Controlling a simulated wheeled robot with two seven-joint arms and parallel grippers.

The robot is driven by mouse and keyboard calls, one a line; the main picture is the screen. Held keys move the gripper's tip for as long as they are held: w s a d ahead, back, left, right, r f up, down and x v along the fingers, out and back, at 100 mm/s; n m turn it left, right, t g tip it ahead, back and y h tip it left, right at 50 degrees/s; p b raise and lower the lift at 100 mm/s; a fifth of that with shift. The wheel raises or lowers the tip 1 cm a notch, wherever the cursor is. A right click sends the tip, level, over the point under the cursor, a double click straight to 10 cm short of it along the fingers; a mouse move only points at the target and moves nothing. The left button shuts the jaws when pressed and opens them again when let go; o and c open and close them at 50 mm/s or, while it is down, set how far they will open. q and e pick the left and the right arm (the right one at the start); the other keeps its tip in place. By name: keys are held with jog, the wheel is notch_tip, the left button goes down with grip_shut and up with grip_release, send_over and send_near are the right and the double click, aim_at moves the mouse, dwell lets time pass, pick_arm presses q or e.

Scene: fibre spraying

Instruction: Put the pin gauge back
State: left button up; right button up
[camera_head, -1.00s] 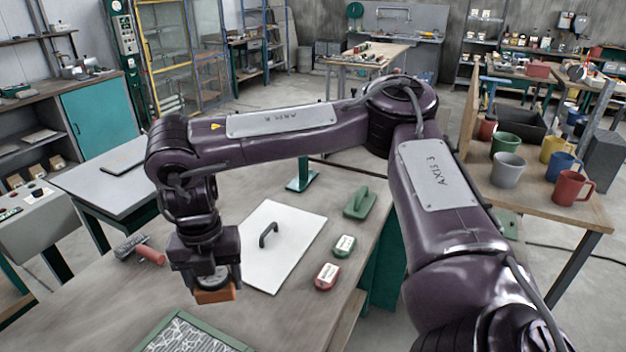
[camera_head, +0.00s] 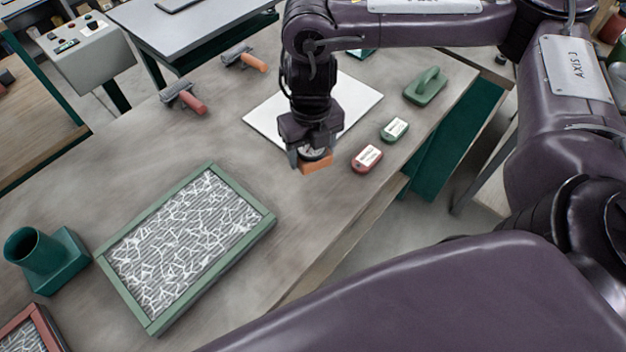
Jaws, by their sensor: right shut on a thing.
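My right gripper (camera_head: 310,158) is shut on a small orange block-like thing (camera_head: 318,165) with a round grey part at its top. It may be the pin gauge; the jaws hide much of it. They hang over the table, in front of the near edge of a white board (camera_head: 361,98). A green holder with a round open cup (camera_head: 43,259) stands on the table at the lower left. A green-framed panel (camera_head: 263,221) filled with white fibres lies on the table between the holder and my right gripper. My left gripper is not in view.
A red tag (camera_head: 367,158), a green tag (camera_head: 394,129) and a green handled float (camera_head: 425,87) lie at the right. A red-framed panel (camera_head: 47,330) is at the lower left corner.

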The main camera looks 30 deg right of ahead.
notch_tip(320, 180, down, 8)
jog(key=shift+r+b, duration=0.2)
jog(key=shift+b, duration=0.55)
notch_tip(320, 180, down, 4)
jog(key=shift+f+b, duration=0.1)
jog(key=shift+b, duration=0.5)
jog(key=shift+f, duration=0.1)
jog(key=shift+f, duration=0.15)
jog(key=o, duration=1.2)
jog(key=shift+r, duration=0.3)
notch_tip(320, 180, up, 12)
jog(key=p, duration=0.2)
jog(key=shift+f+p, duration=0.15)
jog(key=shift+p, duration=0.15)
